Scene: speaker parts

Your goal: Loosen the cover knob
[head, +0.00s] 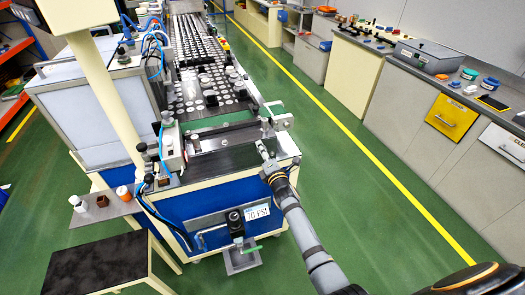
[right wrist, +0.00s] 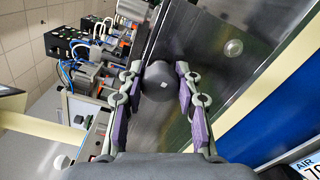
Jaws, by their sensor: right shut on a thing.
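The cover knob (right wrist: 158,82) is a dark grey, rounded knob with a small white mark, seen in the right wrist view between my fingers. It sits in front of a shiny metal plate (right wrist: 185,45). My right gripper (right wrist: 159,72) is shut on the knob, with one finger against each side. In the head view my right gripper (head: 262,148) is at the front end of the conveyor machine, by its metal cover area; the knob is too small to make out there. My left gripper is in neither view.
The conveyor (head: 208,75) runs away from me with many round parts on it. A small side shelf (head: 105,208) with a few small items is at the left, above a dark-topped table (head: 98,262). A counter (head: 425,85) lines the right. Green floor (head: 340,190) is clear between.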

